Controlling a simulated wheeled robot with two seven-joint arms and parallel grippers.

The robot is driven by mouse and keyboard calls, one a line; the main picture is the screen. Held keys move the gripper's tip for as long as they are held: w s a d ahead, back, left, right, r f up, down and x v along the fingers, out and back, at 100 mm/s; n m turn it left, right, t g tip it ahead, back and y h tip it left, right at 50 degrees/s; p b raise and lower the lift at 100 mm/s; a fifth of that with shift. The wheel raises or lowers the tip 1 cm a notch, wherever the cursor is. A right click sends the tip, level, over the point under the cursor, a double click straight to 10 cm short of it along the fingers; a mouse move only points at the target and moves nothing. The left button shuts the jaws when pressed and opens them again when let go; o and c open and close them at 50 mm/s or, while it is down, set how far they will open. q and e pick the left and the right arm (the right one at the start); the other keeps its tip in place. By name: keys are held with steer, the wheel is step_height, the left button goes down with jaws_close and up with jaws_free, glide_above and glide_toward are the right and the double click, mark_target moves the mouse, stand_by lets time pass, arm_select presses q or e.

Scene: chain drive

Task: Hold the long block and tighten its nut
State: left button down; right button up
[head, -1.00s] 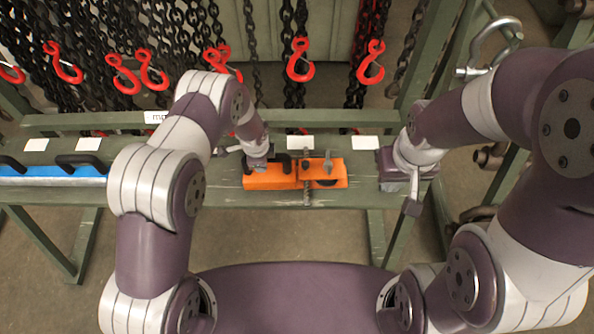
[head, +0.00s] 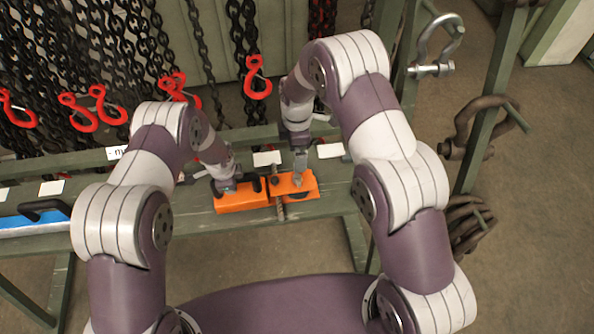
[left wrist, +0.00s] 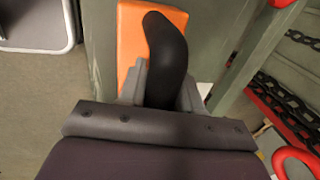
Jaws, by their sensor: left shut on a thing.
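The long orange block (head: 238,198) lies on the green bench. Its black handle (left wrist: 166,45) fills the space between the jaws in the left wrist view. My left gripper (head: 226,186) is shut on this handle at the block's left part. A second orange part (head: 310,187) sits at the right, with a threaded rod (head: 280,211) crossing near the join. My right gripper (head: 299,172) points down over the right orange part, close to the rod. Its fingertips are small, and whether they touch a nut or are open cannot be told. The nut itself is not clear.
The green bench rail (head: 180,218) runs across the view. A blue block (head: 30,222) with a black handle lies at the left. Red hooks (head: 257,77) on chains hang behind the bench. Shackles (head: 437,45) hang at the right. White labels (head: 267,158) line the rail.

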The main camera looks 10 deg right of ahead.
mark_target(297, 177)
step_height(297, 177, down, 12)
steer(key=shift+w+r, duration=0.1)
steer(key=shift+r, duration=0.15)
steer(key=c, duration=1)
